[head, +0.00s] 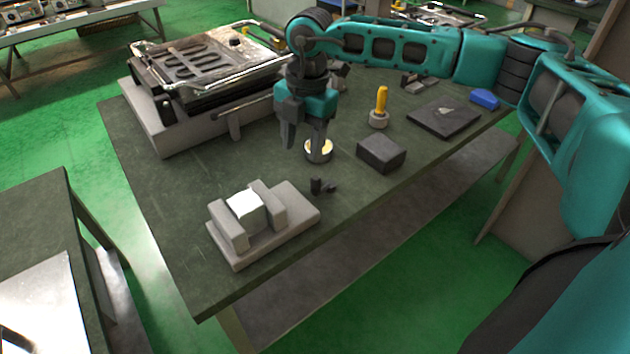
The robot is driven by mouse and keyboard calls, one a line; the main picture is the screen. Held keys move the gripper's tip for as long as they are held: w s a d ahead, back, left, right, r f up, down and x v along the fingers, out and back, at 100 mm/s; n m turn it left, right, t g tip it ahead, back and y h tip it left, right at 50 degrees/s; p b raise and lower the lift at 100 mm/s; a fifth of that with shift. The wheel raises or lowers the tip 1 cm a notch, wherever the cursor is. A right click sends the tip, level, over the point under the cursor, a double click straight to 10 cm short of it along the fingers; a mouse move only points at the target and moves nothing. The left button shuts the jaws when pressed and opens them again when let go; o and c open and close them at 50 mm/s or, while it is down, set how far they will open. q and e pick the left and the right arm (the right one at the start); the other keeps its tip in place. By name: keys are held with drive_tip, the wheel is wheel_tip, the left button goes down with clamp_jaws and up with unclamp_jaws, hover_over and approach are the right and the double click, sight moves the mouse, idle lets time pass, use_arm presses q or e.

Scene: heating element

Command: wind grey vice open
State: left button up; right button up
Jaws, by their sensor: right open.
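The grey vice (294,199) lies on the green workbench near its front edge. A white block (244,210) sits between its two jaws, and I cannot tell whether both jaws touch it. A small dark piece (323,186), perhaps the vice's handle, stands by the vice's far right end. My right gripper (304,147) points down above the bench, beyond the vice, with its fingers apart. A round yellow-and-white thing (319,151) shows at its right finger; I cannot tell whether they touch. My left gripper is out of view.
A heating-element unit (205,62) on a pale base stands at the back left. A dark block (381,153), a yellow-handled tool (381,105), a dark plate (444,117) and a blue object (485,98) lie to the right. The bench (170,200) is bare left of the vice.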

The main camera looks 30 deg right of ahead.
sight(315, 177)
drive_tip(key=shift+m+h, duration=0.4)
drive_tip(key=shift+h, duration=0.1)
drive_tip(key=d+f, duration=0.1)
drive_tip(key=f, duration=0.7)
drive_tip(key=d+f, duration=0.1)
drive_tip(key=f, duration=0.3)
drive_tip(key=shift+d+f, duration=0.1)
drive_tip(key=shift+d, duration=0.25)
clamp_jaws()
